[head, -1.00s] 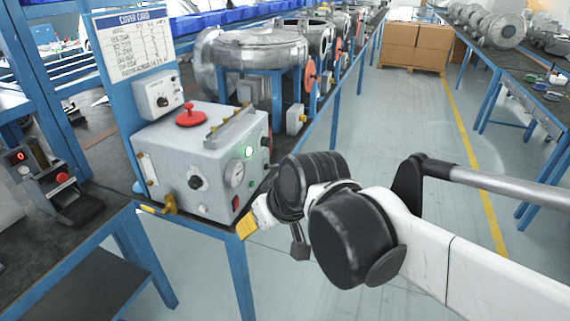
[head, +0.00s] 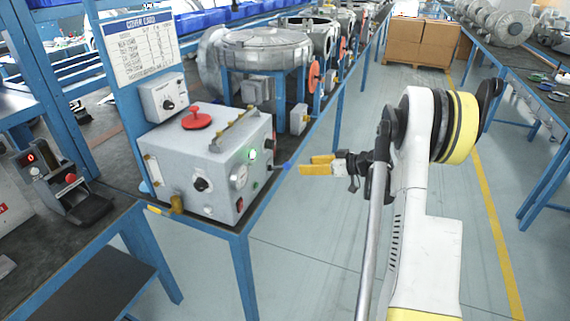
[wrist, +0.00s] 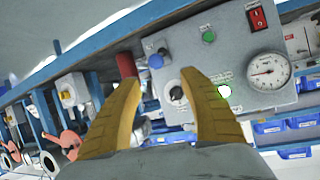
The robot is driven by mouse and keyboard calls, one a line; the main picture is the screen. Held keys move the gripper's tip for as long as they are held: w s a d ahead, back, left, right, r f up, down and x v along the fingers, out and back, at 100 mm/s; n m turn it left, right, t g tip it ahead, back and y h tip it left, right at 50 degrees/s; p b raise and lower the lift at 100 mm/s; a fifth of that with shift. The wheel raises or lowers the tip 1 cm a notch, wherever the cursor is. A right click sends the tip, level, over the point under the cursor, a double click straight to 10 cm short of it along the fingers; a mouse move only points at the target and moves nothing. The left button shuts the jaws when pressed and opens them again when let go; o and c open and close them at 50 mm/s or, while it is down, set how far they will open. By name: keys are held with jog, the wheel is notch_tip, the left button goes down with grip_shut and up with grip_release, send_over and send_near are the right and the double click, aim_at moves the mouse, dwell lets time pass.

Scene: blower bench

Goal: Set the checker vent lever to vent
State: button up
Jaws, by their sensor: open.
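The grey checker box (head: 190,150) stands on the bench in the head view, with a lit green lamp (head: 253,155) and a round gauge (head: 240,178) on its right-hand face. A short blue-tipped part (head: 287,166) sticks out from that face and may be the vent lever; its setting cannot be read. In the wrist view a blue knob (wrist: 156,61) sits close to a black dial (wrist: 178,93) on the panel. My gripper (head: 305,167) is open and empty, its yellow fingers pointing at this face. Its fingers frame the dial in the wrist view (wrist: 165,82).
A red cylinder (wrist: 125,65) shows beside the left finger. Blower housings (head: 262,52) stand farther along the bench. The aisle floor (head: 300,265) is clear.

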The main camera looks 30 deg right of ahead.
aim_at(287, 165)
jog(key=b+x, duration=0.1)
jog(key=x, duration=0.2)
jog(key=b+x, duration=0.1)
jog(key=x, duration=0.3)
jog(key=b+x, duration=0.2)
jog(key=x, duration=0.1)
jog(key=shift+w+d+f, duration=0.15)
jog(key=shift+w+f, duration=0.15)
jog(key=shift+f, duration=0.1)
grip_shut()
